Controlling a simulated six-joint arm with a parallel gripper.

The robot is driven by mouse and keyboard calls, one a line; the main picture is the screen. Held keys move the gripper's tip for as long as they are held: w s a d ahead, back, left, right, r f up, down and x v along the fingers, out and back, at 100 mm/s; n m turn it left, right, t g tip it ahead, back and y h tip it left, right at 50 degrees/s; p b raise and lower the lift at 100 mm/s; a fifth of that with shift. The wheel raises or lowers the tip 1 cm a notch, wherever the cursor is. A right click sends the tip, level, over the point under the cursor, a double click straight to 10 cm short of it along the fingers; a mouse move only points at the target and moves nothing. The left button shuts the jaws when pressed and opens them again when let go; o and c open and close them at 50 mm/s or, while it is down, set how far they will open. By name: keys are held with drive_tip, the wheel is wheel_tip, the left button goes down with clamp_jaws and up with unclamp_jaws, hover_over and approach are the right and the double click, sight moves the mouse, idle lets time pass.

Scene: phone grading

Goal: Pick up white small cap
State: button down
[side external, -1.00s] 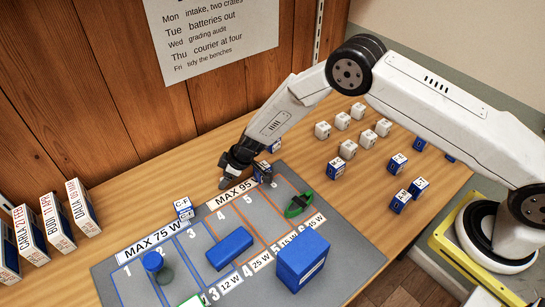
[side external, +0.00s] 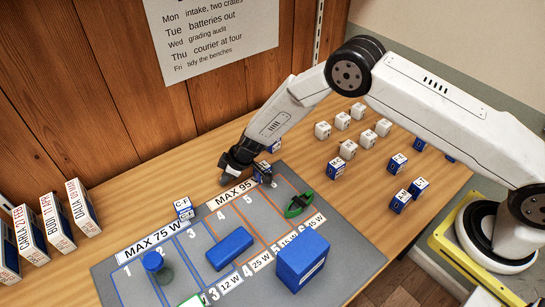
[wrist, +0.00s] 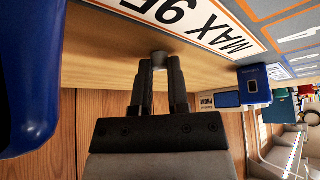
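A small, round, greyish thing (wrist: 159,58) shows at the fingertips against the wood. I cannot tell if it is the white small cap, or if the fingers touch it. No clear white cap shows in the side view. Several white lettered cubes (side external: 342,121) stand on the bench to the right.
The grey mat (side external: 190,272) carries a blue slab (side external: 229,249), a blue cylinder (side external: 153,262), a big blue box (side external: 302,260) and a green item (side external: 299,203). Labelled blue cubes (side external: 183,208) stand behind the mat. Upright boxes (side external: 84,208) stand at the left by the wood wall.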

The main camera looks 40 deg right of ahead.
drive_tip(key=shift+r, duration=0.2)
drive_tip(key=shift+r, duration=0.9)
drive_tip(key=s+d+r, duration=0.4)
drive_tip(key=s+r, duration=0.6)
drive_tip(key=s, duration=0.3)
drive_tip(key=shift+s+r, duration=0.15)
drive_tip(key=shift+r, duration=0.25)
drive_tip(key=shift+d, duration=0.1)
